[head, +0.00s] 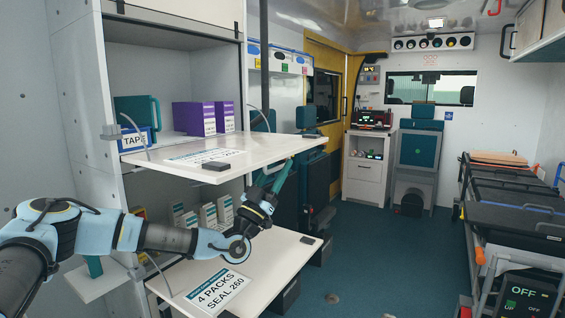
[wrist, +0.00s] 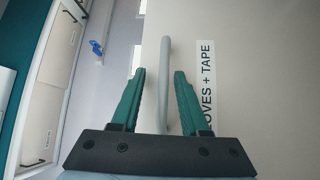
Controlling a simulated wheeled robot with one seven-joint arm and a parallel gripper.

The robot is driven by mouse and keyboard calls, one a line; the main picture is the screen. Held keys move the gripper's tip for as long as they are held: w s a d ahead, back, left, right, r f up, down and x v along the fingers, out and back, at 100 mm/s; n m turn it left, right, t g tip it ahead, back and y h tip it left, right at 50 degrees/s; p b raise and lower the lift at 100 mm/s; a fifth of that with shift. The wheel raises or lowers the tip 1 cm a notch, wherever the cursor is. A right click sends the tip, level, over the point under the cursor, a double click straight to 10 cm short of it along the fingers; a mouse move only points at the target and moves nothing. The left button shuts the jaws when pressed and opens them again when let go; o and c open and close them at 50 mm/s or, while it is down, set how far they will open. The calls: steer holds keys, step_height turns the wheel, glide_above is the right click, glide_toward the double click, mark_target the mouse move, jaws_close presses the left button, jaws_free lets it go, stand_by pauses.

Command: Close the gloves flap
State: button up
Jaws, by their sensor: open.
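The gloves flap (head: 250,150) is the upper white panel of the cabinet on the left. It is open and lies about level, with a paper label and a dark block on its top. In the wrist view its outer face (wrist: 235,55) carries a label reading "LOVES + TAPE", the first letter hidden, and a grey bar handle (wrist: 167,85). My gripper (head: 285,176) is at the flap's front edge, towards its right end. It is open; in the wrist view its green fingers (wrist: 159,74) stand on either side of the handle. Contact cannot be told.
A lower flap (head: 270,255) is also open, labelled "4 PACKS SEAL 260". Purple boxes (head: 203,118), a TAPE box (head: 135,140) and a teal container stand inside the upper compartment, behind the flap. A stretcher (head: 510,200) stands at right; the floor between is mostly clear.

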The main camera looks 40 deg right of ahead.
steer(key=shift+d+r, duration=0.15)
steer(key=shift+r, duration=0.1)
steer(key=shift+w, duration=0.15)
steer(key=shift+r, duration=0.1)
jaws_close()
steer(key=shift+w, duration=0.1)
steer(key=shift+w, duration=0.1)
stand_by(0.9)
